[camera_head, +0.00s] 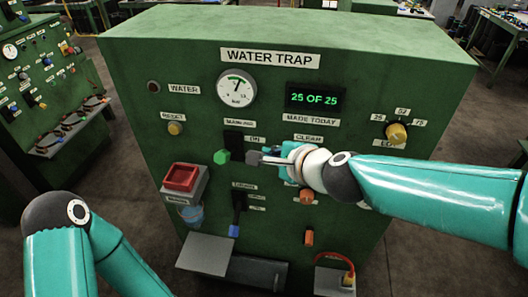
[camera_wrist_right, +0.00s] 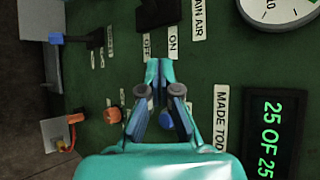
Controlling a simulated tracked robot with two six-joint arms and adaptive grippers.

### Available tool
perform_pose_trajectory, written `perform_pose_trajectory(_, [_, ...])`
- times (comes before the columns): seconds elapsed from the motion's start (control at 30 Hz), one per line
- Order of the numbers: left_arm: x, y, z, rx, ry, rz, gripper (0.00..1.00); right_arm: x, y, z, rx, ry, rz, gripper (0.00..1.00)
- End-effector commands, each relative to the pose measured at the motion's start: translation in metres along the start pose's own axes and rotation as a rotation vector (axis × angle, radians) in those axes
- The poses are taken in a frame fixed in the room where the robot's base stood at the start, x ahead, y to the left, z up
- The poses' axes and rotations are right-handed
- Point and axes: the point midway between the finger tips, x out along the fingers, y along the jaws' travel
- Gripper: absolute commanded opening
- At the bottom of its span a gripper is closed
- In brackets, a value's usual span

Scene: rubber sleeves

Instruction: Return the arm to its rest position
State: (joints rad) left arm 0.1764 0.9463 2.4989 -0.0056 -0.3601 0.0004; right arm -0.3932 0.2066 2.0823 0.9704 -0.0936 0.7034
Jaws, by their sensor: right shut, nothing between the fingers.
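My right arm reaches in from the right in the camera_head view. Its gripper (camera_head: 262,160) is shut and empty in front of the green panel (camera_head: 350,60), beside the green-tipped handle (camera_head: 221,157) of the main air switch. I cannot tell whether the fingertips touch the panel. In the right wrist view the fingers of the same gripper (camera_wrist_right: 158,72) come together near the ON and OFF labels, with the dark main air switch (camera_wrist_right: 158,12) beyond them. My left arm bends at the lower left of the camera_head view; its gripper is out of the picture.
The panel carries a gauge (camera_head: 237,88), a display (camera_head: 315,97) reading 25 OF 25, a yellow knob (camera_head: 396,132), a blue-tipped lever (camera_head: 234,231) and an orange valve (camera_head: 309,237). A red-topped box (camera_head: 181,177) and a grey shelf (camera_head: 206,254) stick out. Another machine (camera_head: 45,75) stands left.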

Motion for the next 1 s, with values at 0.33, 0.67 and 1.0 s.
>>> perform_pose_trajectory(0.33, [0.0, 0.0, 0.0, 0.0, 0.0, 0.0, 0.72, -0.001, 0.0, -0.001, 0.001, 0.0, 0.001, 0.0])
perform_pose_trajectory(0.67, [0.0, 0.0, 0.0, 0.0, 0.0, 0.0, 0.72, 0.008, 0.008, -0.024, 0.026, 0.037, 0.023, 0.0])
perform_pose_trajectory(1.0, [0.0, 0.0, 0.0, 0.0, 0.0, 0.0, 0.72, 0.06, 0.172, -0.146, 0.048, 0.208, 0.378, 0.0])
